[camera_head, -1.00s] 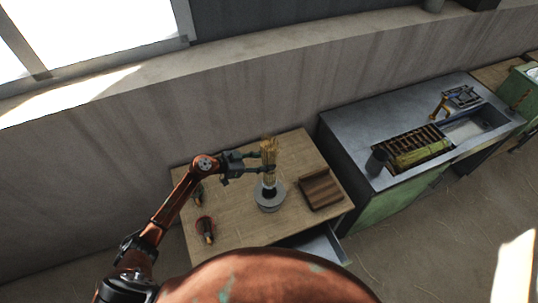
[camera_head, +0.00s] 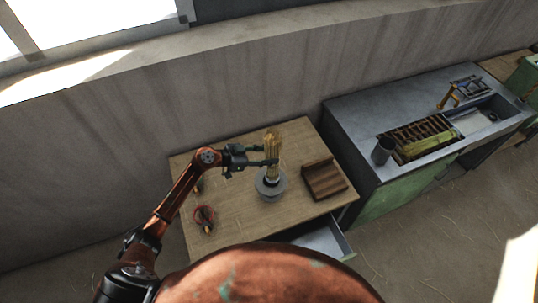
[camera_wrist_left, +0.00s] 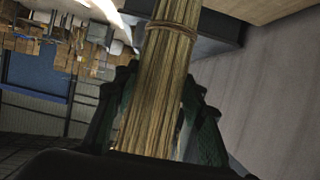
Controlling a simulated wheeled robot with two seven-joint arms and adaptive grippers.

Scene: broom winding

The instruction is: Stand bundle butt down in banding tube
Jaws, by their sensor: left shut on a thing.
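The straw bundle (camera_head: 273,146) is upright in my left gripper (camera_head: 270,162), which is shut around it above the table. A grey round banding tube (camera_head: 270,191) with a wide base stands on the table directly below. The bundle's lower end is at the tube's mouth; I cannot tell how far inside it is. In the left wrist view the bundle (camera_wrist_left: 165,70) runs between the dark fingers, with a cord band around it. My right gripper is not in view.
The wooden table (camera_head: 235,208) also carries a brown slatted wooden block (camera_head: 324,180) to the right and a reddish cup (camera_head: 204,216) at the front left. A grey counter (camera_head: 352,115) with a rack, grey cup (camera_head: 383,151) and sink stands farther right. A drawer (camera_head: 325,240) is open at the front.

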